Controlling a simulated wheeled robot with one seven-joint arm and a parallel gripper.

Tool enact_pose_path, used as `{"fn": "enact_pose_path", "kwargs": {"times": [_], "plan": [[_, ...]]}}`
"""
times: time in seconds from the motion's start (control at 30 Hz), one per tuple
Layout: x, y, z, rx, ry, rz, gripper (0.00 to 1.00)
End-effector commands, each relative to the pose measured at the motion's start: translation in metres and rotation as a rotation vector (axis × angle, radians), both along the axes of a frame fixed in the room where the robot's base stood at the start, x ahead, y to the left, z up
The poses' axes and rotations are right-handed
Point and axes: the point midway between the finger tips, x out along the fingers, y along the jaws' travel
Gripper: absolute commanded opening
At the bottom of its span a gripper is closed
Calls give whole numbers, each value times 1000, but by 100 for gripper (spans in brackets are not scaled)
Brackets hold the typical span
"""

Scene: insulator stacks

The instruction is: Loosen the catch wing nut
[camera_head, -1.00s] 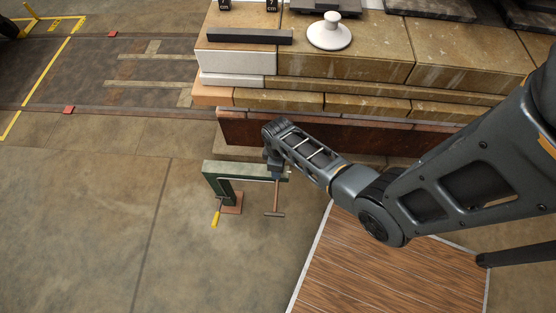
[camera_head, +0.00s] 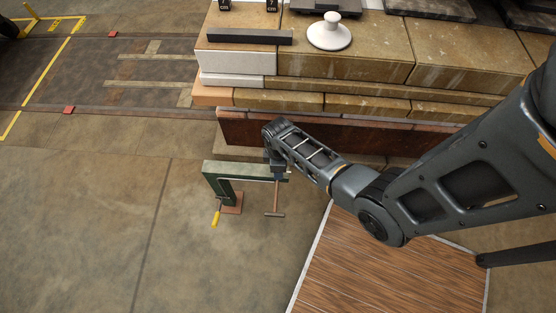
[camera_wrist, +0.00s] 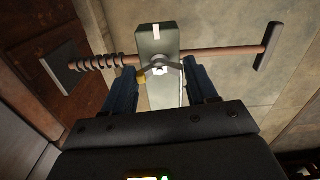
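A green clamp frame (camera_head: 228,170) stands low beside the stacked blocks. In the wrist view its pale end (camera_wrist: 158,42) is crossed by a copper-coloured screw (camera_wrist: 222,52) with a bar handle at right and a square pad at left. The catch wing nut (camera_wrist: 160,68), with grey wings and a brass-coloured part at its left, sits on the near face of this end. My gripper (camera_wrist: 160,82) has its two blue fingers apart, one on each side of the wing nut. I cannot tell whether they touch it. In the head view my wrist hides the nut and fingers.
The block stack (camera_head: 345,60) rises just behind the clamp, with a white knobbed piece (camera_head: 329,34) on top. A wooden board (camera_head: 390,270) lies at the lower right under my arm. The floor (camera_head: 80,220) left of the clamp is clear.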

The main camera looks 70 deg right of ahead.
Motion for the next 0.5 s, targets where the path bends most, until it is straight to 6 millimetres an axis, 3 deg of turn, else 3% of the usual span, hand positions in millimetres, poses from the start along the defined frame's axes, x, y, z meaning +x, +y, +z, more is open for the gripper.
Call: {"fn": "enact_pose_path", "kwargs": {"times": [0.23,0.5], "plan": [[0,0,0,0,0,-1,81],[0,0,3,0,-1,-1,81]]}}
